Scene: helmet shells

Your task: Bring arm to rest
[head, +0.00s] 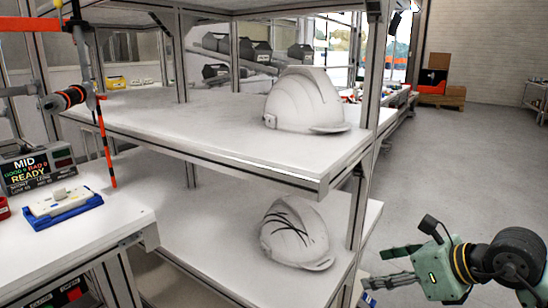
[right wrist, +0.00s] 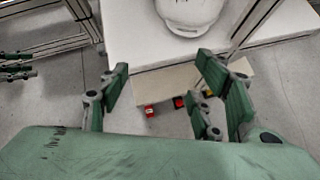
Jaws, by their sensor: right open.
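My right gripper (head: 385,268) is at the lower right of the head view, beside the right end of the rack and apart from it. In the right wrist view its green fingers (right wrist: 160,90) are spread with nothing between them. A white helmet shell (head: 304,100) rests on the upper shelf. A second white helmet shell with dark curved marks (head: 296,234) rests on the lower shelf. The lower edge of a white shell (right wrist: 190,15) shows at the top of the right wrist view.
The white rack's upper shelf (head: 200,115) and lower shelf (head: 215,225) have bare room. A side table (head: 105,228) at the left holds a blue-and-white device (head: 62,205) and a display (head: 37,168). Grey floor (head: 455,160) is open at the right. Boxes (head: 441,95) stand far back.

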